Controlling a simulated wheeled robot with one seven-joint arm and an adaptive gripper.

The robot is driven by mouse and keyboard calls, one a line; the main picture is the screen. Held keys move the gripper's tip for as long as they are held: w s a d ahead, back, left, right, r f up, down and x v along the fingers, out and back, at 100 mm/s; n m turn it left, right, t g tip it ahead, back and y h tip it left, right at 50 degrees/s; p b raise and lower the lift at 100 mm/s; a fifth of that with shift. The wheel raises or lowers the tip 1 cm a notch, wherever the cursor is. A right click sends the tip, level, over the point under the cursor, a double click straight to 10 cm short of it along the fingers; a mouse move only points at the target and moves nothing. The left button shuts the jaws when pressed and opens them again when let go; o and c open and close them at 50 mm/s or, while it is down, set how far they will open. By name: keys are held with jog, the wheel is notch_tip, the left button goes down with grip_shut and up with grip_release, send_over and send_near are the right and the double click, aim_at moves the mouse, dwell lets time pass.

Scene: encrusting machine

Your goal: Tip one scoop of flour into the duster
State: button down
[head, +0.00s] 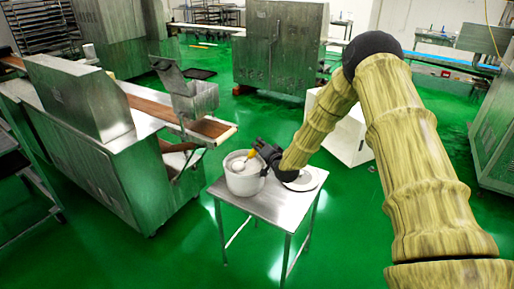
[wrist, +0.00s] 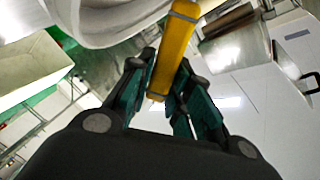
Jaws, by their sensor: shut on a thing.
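My gripper (head: 262,150) is shut on the yellow handle of the scoop (head: 252,154). The handle also shows between the fingers in the wrist view (wrist: 176,45). The scoop's pale bowl end is at the mouth of a white tub (head: 243,184), within its rim as seen from the head. Whether the bowl holds flour is too small to tell. The tub's pale curved wall shows at the top of the wrist view (wrist: 105,22). A steel hopper box (head: 198,100) over the conveyor looks like the duster. Its inside is hidden.
The tub stands on a small steel table (head: 262,207) with a round white lid or plate (head: 303,181) beside it. The large encrusting machine (head: 105,155) and its brown belt (head: 160,107) lie to the left. A white box (head: 345,135) stands behind the table.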

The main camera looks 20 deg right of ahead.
jog(key=shift+w+d+m, duration=0.1)
jog(key=shift+d+m, duration=0.4)
jog(key=shift+d+r, duration=0.1)
jog(key=shift+d, duration=0.05)
notch_tip(320, 180, up, 6)
jog(key=d+m+p, duration=0.1)
jog(key=p, duration=0.1)
jog(key=shift+w+d+r+p, duration=0.2)
jog(key=shift+d+r+p, duration=0.05)
jog(key=shift+d+p, duration=0.15)
jog(key=shift+m, duration=0.3)
dwell(0.7)
